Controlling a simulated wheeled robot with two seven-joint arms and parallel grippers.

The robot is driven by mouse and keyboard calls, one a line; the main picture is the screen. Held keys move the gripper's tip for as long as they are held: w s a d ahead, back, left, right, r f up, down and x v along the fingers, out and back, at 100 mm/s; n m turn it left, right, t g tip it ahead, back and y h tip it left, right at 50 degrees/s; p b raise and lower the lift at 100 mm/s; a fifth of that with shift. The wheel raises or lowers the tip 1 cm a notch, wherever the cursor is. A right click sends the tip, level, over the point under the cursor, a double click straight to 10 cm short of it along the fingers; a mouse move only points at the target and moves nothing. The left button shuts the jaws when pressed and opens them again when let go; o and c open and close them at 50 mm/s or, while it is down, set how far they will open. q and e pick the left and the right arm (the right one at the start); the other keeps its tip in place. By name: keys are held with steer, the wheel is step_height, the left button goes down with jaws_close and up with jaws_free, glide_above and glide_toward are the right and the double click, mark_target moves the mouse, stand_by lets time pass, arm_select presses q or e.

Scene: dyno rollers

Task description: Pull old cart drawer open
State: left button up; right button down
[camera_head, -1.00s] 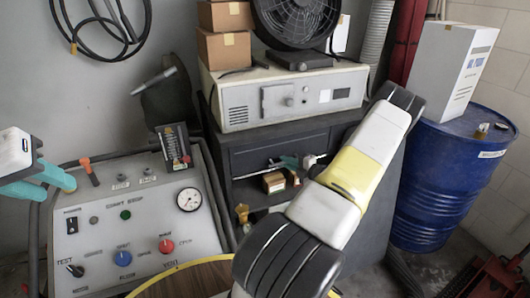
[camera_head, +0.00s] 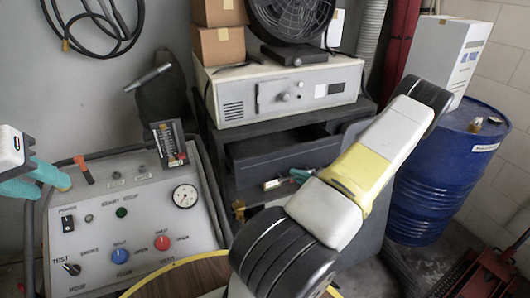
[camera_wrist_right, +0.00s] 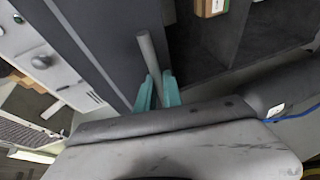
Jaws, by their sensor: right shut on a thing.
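The old cart (camera_head: 235,180) is dark grey and stands behind the control console. Its top drawer (camera_head: 285,158) sticks out towards me, with a dark gap showing above its front. My right gripper (camera_head: 298,176) is at the drawer front, partly hidden behind my own arm. In the right wrist view, its teal fingers (camera_wrist_right: 158,92) are closed around the grey bar handle (camera_wrist_right: 148,55) beside the dark drawer front (camera_wrist_right: 95,35).
A white instrument box (camera_head: 285,92) with a fan (camera_head: 292,30) stands on the cart. The console (camera_head: 135,220) fills the lower left. A blue drum (camera_head: 440,175) with a white box on it stands at right. Small boxes (camera_wrist_right: 210,7) lie in the cart's open shelf.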

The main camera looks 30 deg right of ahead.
steer(key=s+a, duration=0.2)
steer(key=s, duration=1.5)
steer(key=shift+s, duration=0.15)
steer(key=c, duration=1.8)
jaws_free()
steer(key=shift+o, duration=0.2)
steer(key=v, duration=0.7)
steer(key=shift+s, duration=0.4)
steer(key=shift+d+r, duration=0.1)
steer(key=shift+d, duration=0.05)
